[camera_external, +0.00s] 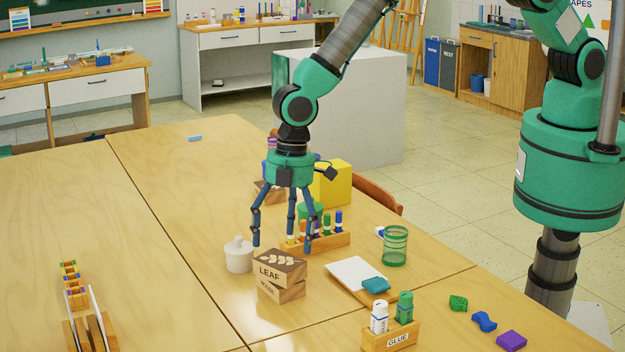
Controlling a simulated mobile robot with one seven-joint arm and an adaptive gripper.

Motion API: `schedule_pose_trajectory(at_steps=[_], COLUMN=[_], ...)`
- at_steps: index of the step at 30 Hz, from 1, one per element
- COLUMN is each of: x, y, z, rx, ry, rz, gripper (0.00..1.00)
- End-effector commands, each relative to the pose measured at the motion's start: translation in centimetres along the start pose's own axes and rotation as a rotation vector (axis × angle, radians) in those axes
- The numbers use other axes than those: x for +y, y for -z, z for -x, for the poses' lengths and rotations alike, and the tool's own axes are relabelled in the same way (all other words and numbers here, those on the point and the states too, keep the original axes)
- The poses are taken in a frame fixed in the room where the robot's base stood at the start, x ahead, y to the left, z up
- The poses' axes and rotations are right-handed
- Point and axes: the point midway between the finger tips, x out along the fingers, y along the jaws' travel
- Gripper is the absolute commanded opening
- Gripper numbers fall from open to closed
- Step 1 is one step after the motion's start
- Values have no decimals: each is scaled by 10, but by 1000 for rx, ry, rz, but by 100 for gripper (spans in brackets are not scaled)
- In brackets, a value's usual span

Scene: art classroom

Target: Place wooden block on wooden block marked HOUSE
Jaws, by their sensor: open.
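A wooden block marked LEAF (279,266), with a pale leaf pattern on top, rests on a wooden block marked HOUSE (281,291). The upper block sits slightly turned relative to the lower one. My gripper (283,240) hangs fingers down just behind and above the stack. Its fingers are spread and empty, and they appear apart from the blocks. Another wooden block or box (266,193) lies farther back, partly hidden by my gripper.
A white pot (238,256) stands close left of the stack. A wooden rack of coloured tubes (325,243), a green glass (395,246), a white board (352,273) and a GLUE holder (390,338) are to the right. A yellow box (333,184) stands behind. The table's left middle is clear.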

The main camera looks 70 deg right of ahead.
Motion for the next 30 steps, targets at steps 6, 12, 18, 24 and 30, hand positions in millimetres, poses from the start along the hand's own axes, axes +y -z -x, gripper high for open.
schedule_pose_trajectory(at_steps=[6, 12, 18, 24, 30], x=[0, 0, 0, 0, 0], y=[0, 0, 0, 0, 0], z=[34, 52, 58, 58, 58], rx=[1, 0, 0, 0, 0], ry=[-1, 0, 1, 1, 0], rz=[0, 0, 0, 0, 0], gripper=[86, 86, 86, 86, 86])
